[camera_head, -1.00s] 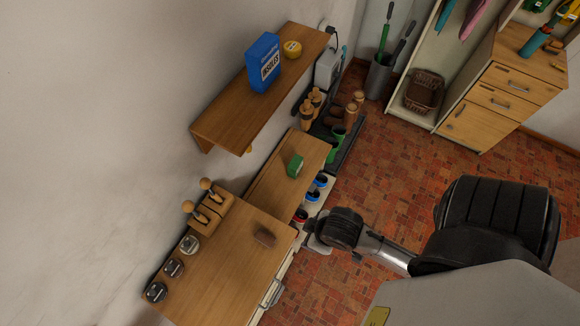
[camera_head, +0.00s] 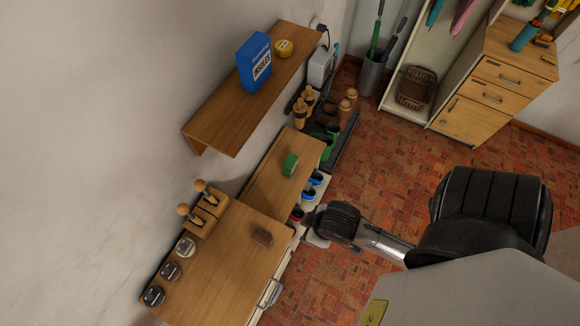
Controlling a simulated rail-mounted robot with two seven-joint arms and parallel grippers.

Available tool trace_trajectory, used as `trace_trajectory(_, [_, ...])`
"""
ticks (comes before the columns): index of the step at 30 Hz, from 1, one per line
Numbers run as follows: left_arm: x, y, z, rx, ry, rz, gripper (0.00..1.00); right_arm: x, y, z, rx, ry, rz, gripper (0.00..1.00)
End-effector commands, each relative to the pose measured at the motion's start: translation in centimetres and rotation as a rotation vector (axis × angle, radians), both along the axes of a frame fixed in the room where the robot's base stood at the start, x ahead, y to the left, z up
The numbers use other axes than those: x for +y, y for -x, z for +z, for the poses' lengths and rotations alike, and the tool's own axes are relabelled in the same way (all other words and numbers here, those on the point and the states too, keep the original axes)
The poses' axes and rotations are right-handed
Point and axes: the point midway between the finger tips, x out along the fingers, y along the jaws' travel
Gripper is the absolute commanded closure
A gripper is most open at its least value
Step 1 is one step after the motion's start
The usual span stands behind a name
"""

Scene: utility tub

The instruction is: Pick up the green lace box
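A small green box (camera_head: 290,164), which looks like the lace box, sits on the wooden bench top (camera_head: 262,182) along the wall. Its label is too small to read. One arm of mine comes in from the lower right, most likely the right arm. Its dark wrist ends beside the bench front, below and to the right of the green box and apart from it. The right gripper (camera_head: 313,238) shows only in part at that end, and its fingers cannot be made out. My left gripper is not in view.
A shelf (camera_head: 210,128) above the bench holds a blue insoles box (camera_head: 254,62) and a yellow tin (camera_head: 284,48). Boots stand beyond the bench. Red floor lies open at right.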

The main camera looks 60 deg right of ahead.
Motion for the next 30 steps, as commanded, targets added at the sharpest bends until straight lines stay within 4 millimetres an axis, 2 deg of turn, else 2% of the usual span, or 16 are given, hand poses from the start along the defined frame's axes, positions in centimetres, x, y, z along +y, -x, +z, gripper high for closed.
trace_trajectory(6, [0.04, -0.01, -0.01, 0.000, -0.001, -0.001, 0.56, 0.11, -0.02, 0.02, 0.000, -0.004, -0.002, 0.37])
trace_trajectory(20, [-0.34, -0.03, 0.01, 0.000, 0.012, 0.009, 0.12, -0.01, -0.02, 0.02, -0.001, 0.000, 0.001, 0.37])
trace_trajectory(30, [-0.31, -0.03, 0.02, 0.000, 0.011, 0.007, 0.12, -0.21, -0.02, 0.00, -0.001, 0.007, 0.005, 0.37])
